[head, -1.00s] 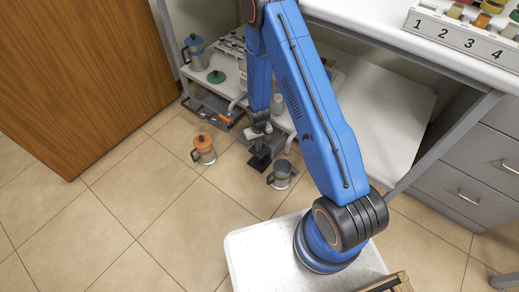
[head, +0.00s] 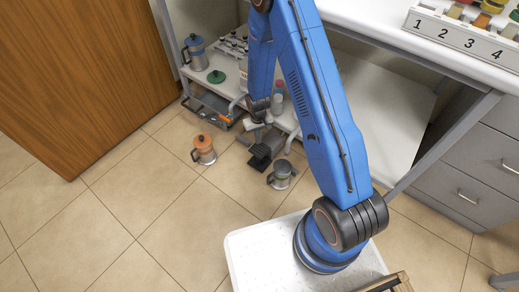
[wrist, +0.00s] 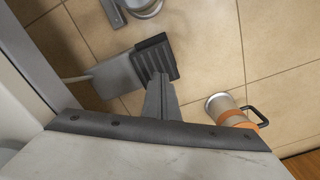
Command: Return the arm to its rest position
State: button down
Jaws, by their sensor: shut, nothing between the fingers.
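My blue arm (head: 322,110) reaches up from its base and folds down toward the floor. My gripper (head: 256,127) hangs at its lower end, small and partly hidden by the wrist. In the wrist view the grey fingers of my gripper (wrist: 162,80) are together with nothing between them. Beyond them in that view is a grey device with a black ridged pad (wrist: 157,55), like a foot pedal with a cable. It also shows on the floor in the head view (head: 259,159). Any gap between fingers and pad is hard to judge.
An orange-lidded jug (head: 204,152) and a grey jug (head: 282,175) stand on the floor beside the pedal. A low cart (head: 222,85) with a blue-lidded jug (head: 196,52) is behind. A wooden cabinet (head: 85,75) is left, a white bench (head: 420,40) right. Open floor lies front left.

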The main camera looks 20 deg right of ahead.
jog(key=shift+r, duration=0.1)
dwell(0.5)
jog(key=s+d+r+t, duration=0.1)
jog(key=s+r, duration=0.1)
jog(key=r, duration=1)
jog(key=s+d+r+t, duration=0.1)
jog(key=s+d+r, duration=0.15)
jog(key=r, duration=0.85)
jog(key=s+r, duration=0.3)
jog(key=r, duration=0.9)
jog(key=s+d+r+t, duration=0.1)
jog(key=s+r, duration=0.4)
jog(key=s, duration=0.3)
jog(key=s+d+r+t, duration=0.1)
jog(key=s+r, duration=0.5)
jog(key=s, duration=0.3)
jog(key=s+d+r+m, duration=0.1)
jog(key=s+r, duration=0.4)
jog(key=s, duration=0.4)
jog(key=shift+d+r+t, duration=0.25)
jog(key=shift+r+t, duration=0.15)
